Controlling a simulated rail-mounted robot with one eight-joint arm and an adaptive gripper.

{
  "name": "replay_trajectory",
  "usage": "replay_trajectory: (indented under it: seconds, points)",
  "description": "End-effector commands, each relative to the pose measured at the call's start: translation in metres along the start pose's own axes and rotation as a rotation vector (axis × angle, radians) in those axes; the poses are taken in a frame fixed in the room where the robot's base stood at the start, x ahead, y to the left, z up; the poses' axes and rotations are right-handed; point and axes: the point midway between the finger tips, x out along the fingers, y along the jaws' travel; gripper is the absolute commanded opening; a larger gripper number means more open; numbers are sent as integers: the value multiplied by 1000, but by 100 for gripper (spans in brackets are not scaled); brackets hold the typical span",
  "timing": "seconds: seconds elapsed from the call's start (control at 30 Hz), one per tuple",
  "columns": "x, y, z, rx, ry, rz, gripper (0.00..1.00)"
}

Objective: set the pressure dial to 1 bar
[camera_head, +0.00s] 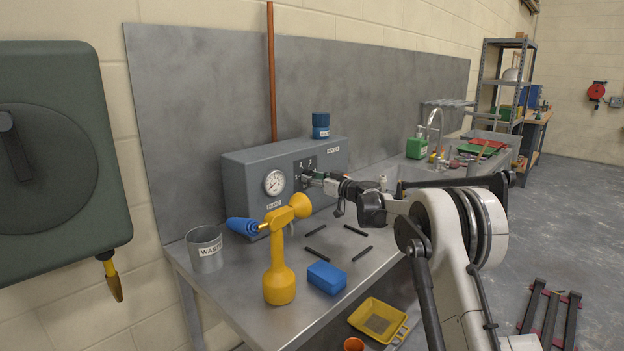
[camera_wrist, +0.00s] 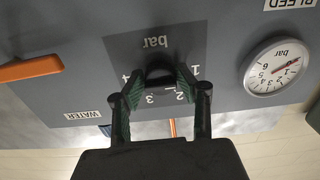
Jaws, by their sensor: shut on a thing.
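The pressure dial is a black knob (camera_wrist: 160,72) on a dark plate (camera_wrist: 120,48) marked "bar" with the numbers 1 to 4, upside down in the wrist view. My gripper (camera_wrist: 160,80) is shut on the knob, one green-padded finger on each side. The fingers and knob hide part of the scale, and I cannot tell which number the knob points at. In the head view my gripper (camera_head: 310,177) is at the front of the grey panel box (camera_head: 240,195), and the knob is hidden behind it.
A round white gauge (camera_wrist: 277,67) sits beside the dial plate; an orange handle (camera_wrist: 30,68) is on its other side. On the bench stand a yellow bottle-like tool (camera_head: 279,270), a blue block (camera_head: 326,278), a waste tub (camera_head: 205,250) and several black bars.

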Motion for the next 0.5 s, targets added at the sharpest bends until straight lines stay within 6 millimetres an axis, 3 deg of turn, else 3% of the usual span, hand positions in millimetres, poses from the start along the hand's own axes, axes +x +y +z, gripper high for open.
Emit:
replay_trajectory:
  seconds: [0.07, 0.1, 0.2, 0.5]
  points:
    - [0, 0, 0, -1, 0, 0, 6]
    - [0, 0, 0, 0, 0, 0, 35]
    - [0, 0, 0, 0, 0, 0, 48]
    - [-1, 0, 0, 1, 0, 0, 50]
